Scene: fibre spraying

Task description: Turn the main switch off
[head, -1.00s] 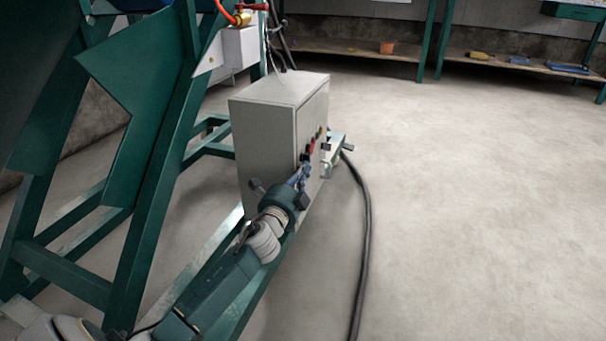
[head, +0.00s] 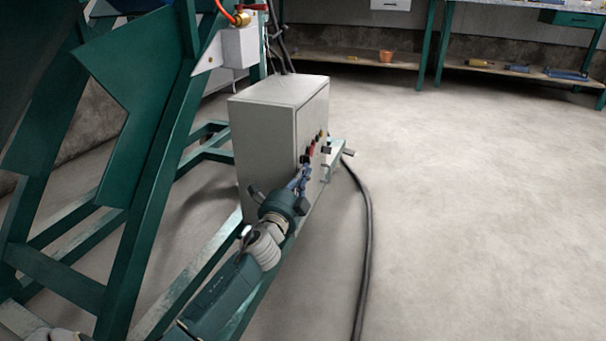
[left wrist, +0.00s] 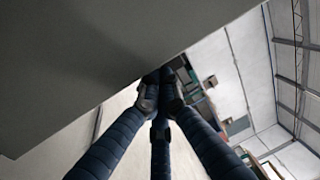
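A grey control box (head: 265,150) stands on a green frame in the middle of the head view. Its right-hand face carries a row of small controls (head: 313,147), with black, red and yellow-green parts. I cannot tell for sure which one is the main switch. My left gripper (head: 303,177) is at the lower part of that face, close to the lowest controls. In the left wrist view its blue fingers (left wrist: 160,85) come together at the tips beside the grey box wall (left wrist: 90,60). Whether the tips touch a control is hidden. My right gripper is in neither view.
A black cable (head: 367,235) runs along the floor to the right of the box. The floor (head: 480,200) further right is clear. Workbenches with a low shelf (head: 450,67) line the back wall.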

